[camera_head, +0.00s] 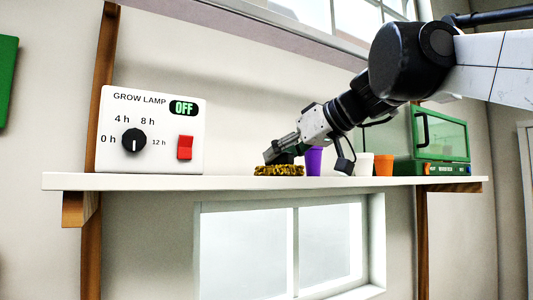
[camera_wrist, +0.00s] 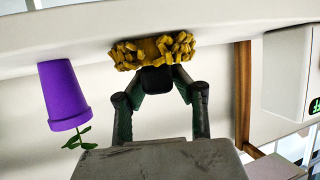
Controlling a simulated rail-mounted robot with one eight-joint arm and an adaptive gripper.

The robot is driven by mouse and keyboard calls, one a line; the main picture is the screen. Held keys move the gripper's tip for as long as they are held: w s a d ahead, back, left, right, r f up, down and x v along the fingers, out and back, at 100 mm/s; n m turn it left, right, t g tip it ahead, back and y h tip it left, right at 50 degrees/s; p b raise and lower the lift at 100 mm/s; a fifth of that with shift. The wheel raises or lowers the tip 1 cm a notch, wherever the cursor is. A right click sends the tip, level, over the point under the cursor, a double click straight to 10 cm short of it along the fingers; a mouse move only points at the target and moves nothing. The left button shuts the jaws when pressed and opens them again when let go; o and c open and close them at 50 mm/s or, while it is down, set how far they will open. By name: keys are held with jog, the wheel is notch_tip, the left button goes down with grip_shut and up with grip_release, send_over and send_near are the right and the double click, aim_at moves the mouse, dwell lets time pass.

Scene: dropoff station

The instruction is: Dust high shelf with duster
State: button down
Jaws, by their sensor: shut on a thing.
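The duster (camera_head: 279,170) has a shaggy yellow head, which rests on or just above the top of the high white shelf (camera_head: 235,182) near its middle. My gripper (camera_head: 276,155) is shut on the duster's dark handle, just above the head. In the wrist view the duster (camera_wrist: 152,50) lies against the shelf surface (camera_wrist: 210,18), with my gripper's fingers (camera_wrist: 158,80) closed around its dark block. The wrist picture appears upside down. Whether dust lies on the shelf cannot be made out.
A purple pot (camera_head: 314,162) with a small plant (camera_wrist: 80,139) stands close beside the duster. Further right are a white cup (camera_head: 364,164), an orange pot (camera_head: 383,165) and a green glass-fronted box (camera_head: 440,140). A grow lamp timer (camera_head: 150,130) stands left. The shelf between timer and duster is clear.

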notch_tip(320, 180, up, 4)
jog(key=shift+s+a+f+p, duration=0.1)
jog(key=shift+a+f+p, duration=0.05)
jog(key=shift+p, duration=0.9)
jog(key=shift+r+p, duration=0.6)
jog(key=shift+r, duration=0.05)
jog(key=shift+r+p, duration=0.6)
jog(key=shift+r, duration=0.2)
jog(key=shift+r+p, duration=0.65)
jog(key=shift+r, duration=0.15)
